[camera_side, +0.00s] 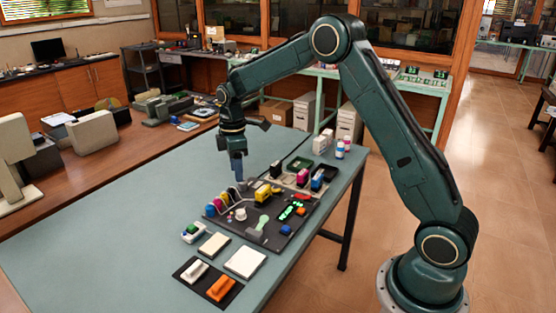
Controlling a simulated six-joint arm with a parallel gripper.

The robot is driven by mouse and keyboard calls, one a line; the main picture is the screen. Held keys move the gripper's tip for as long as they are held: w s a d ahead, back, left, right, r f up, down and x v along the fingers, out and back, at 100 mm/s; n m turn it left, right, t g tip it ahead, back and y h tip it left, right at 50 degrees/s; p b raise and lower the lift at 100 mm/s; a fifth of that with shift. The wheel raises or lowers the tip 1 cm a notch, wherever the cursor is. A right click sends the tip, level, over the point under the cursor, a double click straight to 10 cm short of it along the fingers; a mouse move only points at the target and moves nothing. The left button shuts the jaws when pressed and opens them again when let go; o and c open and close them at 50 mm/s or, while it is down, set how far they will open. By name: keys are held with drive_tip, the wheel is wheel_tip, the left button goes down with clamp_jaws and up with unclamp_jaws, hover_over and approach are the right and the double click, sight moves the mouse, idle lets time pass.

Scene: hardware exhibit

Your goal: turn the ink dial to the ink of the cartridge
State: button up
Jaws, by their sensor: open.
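A dark board (271,243) on the table carries the apparatus. A small white round knob (240,214), possibly the ink dial, stands on its left part with small coloured spots beside it. A yellow block (262,196), possibly a cartridge, sits near the middle. Magenta (302,178), blue (317,181) and black (276,170) cartridge-like blocks stand at the back right. My gripper (240,185) points down above the board's back left, apart from the knob, open and seemingly empty. The dial's setting is too small to read.
A pale green lever (261,225), a green-lit display (290,210) and a blue button (286,230) share the board. White pads (245,263) and a black mat (190,267) with white and orange blocks lie in front. Bottles (340,148) stand behind.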

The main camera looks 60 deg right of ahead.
sight(240, 211)
drive_tip(key=shift+f, duration=0.3)
wheel_tip(240, 211, down, 13)
drive_tip(key=shift+s+a+f, duration=0.15)
drive_tip(key=shift+f, duration=0.05)
idle(0.6)
drive_tip(key=c, duration=1)
